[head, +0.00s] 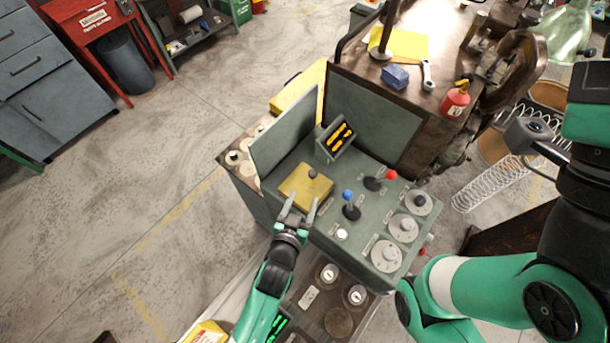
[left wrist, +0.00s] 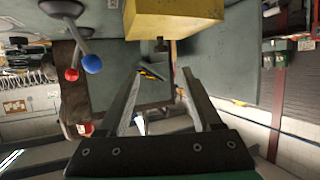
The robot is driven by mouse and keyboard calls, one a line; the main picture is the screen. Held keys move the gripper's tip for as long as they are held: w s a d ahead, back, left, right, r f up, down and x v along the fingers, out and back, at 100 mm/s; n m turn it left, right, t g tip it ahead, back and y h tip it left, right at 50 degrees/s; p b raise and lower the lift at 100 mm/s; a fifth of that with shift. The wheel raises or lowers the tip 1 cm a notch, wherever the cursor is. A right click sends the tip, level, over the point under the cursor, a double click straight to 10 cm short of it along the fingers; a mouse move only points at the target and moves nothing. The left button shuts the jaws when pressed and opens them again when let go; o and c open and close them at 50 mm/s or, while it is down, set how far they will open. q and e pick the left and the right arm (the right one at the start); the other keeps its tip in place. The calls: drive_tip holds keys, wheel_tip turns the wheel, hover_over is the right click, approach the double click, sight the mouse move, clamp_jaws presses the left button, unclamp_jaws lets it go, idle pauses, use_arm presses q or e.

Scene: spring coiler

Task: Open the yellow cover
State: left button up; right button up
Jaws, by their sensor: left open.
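The yellow cover (head: 298,189) lies closed on the grey-green control panel (head: 335,238), with a small dark knob (head: 313,173) near its far edge. In the left wrist view, the yellow cover (left wrist: 175,18) fills the top middle, and its knob (left wrist: 160,46) juts from it. My left gripper (head: 303,198) is open and empty, with its fingers at the near edge of the cover in the head view. In the left wrist view, the open fingers (left wrist: 160,75) point toward the knob, with no visible contact. My right gripper is out of view.
A blue-knobbed lever (head: 349,198) and a red-knobbed lever (head: 383,177) stand right of the cover. A holder with yellow-and-black items (head: 337,138) is behind it. An upright panel (head: 284,138) rises at the left. Round dials (head: 403,228) sit at the right.

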sight(312, 174)
use_arm(q)
drive_tip(key=b+x, duration=0.5)
drive_tip(key=x, duration=0.5)
drive_tip(key=shift+a+f+b, duration=0.1)
drive_tip(key=shift+a+b, duration=0.05)
drive_tip(key=shift+b, duration=0.2)
drive_tip(key=shift+w+b, duration=0.5)
drive_tip(key=shift+w, duration=0.2)
drive_tip(key=shift+d, duration=0.25)
drive_tip(key=shift+c, duration=0.3)
clamp_jaws()
